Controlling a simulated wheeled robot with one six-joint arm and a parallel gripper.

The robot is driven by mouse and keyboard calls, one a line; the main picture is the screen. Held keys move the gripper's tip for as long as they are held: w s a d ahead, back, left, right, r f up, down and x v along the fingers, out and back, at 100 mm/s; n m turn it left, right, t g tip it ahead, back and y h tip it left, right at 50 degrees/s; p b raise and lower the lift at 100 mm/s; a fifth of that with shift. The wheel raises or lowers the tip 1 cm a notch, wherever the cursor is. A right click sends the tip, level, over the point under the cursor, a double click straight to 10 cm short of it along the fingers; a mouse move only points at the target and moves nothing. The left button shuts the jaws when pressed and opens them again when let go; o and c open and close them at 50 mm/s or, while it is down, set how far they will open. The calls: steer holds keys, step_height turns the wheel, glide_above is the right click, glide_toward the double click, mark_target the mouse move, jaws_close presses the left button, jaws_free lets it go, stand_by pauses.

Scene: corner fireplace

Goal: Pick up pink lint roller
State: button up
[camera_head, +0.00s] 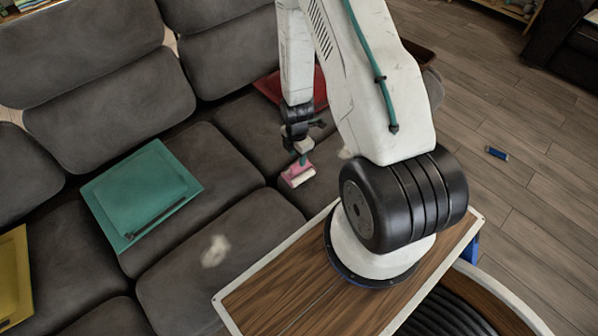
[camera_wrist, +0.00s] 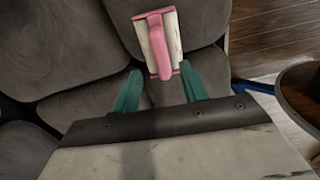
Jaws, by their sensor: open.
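The pink lint roller (camera_head: 298,174), with a white roll and pink frame, lies on the dark grey sofa seat below my gripper (camera_head: 303,154). In the wrist view the lint roller (camera_wrist: 157,42) shows at the top centre, just beyond the fingertips. My gripper (camera_wrist: 161,82) is open there, its two green fingers apart, with the roller's near end close to the gap between them. I cannot tell whether a finger touches it.
A teal folder-like item (camera_head: 140,193) lies on the seat to the left, and a yellow one (camera_head: 14,277) at far left. A red item (camera_head: 292,88) is behind my arm. A pale fluffy clump (camera_head: 215,251) lies nearer. A blue object (camera_head: 497,153) is on the wooden floor.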

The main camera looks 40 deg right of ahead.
mark_target(299, 170)
steer(key=f, duration=0.6)
steer(key=shift+s+d, duration=0.15)
steer(key=shift+d, duration=0.1)
steer(key=shift+r, duration=0.1)
jaws_close()
